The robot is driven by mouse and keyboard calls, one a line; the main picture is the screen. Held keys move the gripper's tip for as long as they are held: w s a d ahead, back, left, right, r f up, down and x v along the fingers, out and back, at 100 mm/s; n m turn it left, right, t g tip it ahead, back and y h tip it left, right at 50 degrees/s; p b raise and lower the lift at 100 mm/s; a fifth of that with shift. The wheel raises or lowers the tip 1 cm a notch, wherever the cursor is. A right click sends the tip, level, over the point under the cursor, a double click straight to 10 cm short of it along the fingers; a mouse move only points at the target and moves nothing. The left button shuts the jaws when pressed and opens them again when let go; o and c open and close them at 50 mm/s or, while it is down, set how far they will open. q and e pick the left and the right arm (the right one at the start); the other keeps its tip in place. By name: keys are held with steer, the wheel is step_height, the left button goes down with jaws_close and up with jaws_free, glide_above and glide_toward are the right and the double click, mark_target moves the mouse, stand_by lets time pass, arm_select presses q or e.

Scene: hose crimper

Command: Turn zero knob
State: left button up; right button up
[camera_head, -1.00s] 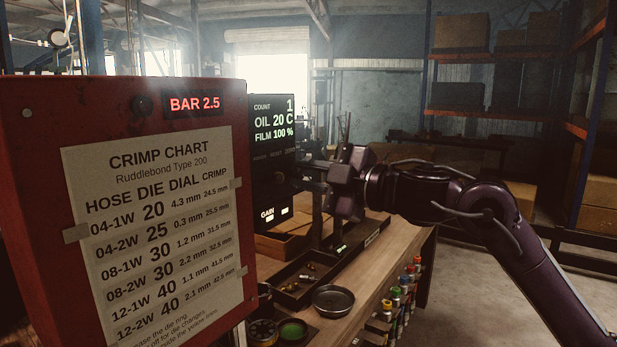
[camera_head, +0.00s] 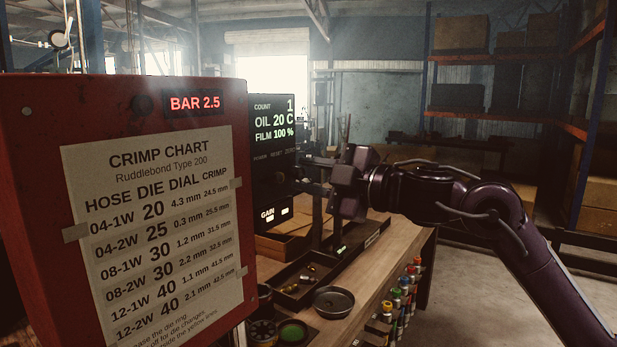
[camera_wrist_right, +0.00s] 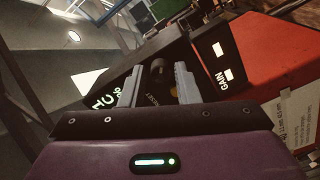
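The black control panel (camera_head: 273,150) stands behind the red cabinet, with a lit readout on top and small POWER, RESET and ZERO labels under it. A dark round knob (camera_wrist_right: 158,68) shows in the right wrist view beyond my fingers, near the RESET lettering; I cannot tell for sure that it is the zero knob. My right gripper (camera_head: 303,173) is in front of the panel's right side. In the right wrist view my right gripper (camera_wrist_right: 157,82) has its two grey fingers spread apart, the knob showing between them without visible contact. My left gripper is out of view.
The red cabinet (camera_head: 240,110) with its crimp chart (camera_head: 150,215) fills the left. Below my right gripper, the wooden bench (camera_head: 375,275) holds a tray of small fittings (camera_head: 310,275) and a round dish (camera_head: 333,301). Shelving stands at the right back.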

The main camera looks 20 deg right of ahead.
steer(key=b+v, duration=0.3)
steer(key=v, duration=0.4)
steer(key=shift+s+d+f, duration=0.1)
steer(key=shift+s, duration=0.05)
